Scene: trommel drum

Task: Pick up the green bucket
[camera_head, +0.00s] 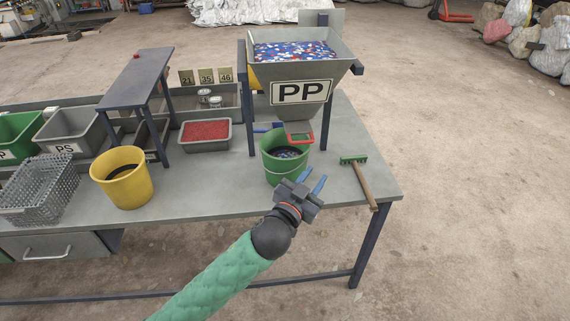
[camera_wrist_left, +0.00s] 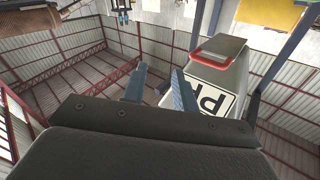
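The green bucket (camera_head: 272,165) stands upright on the grey workbench below the mouth of the PP hopper (camera_head: 301,92), with dark and pale flakes inside. My left gripper (camera_head: 313,178) is at its near right side in the head view, covering part of its lower wall. The two blue fingers are spread with nothing between them. I cannot tell whether the gripper touches the bucket. In the left wrist view the open fingers (camera_wrist_left: 158,88) point up toward the hopper (camera_wrist_left: 218,75), and the bucket does not show. My right gripper is in neither view.
A hopper leg (camera_head: 250,115) stands just left of the bucket. A green brush (camera_head: 362,178) lies to its right near the bench edge. A yellow bucket (camera_head: 124,178), a red-filled tray (camera_head: 205,145) and a wire basket (camera_head: 40,188) are left. Bare bench (camera_head: 215,195) lies between.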

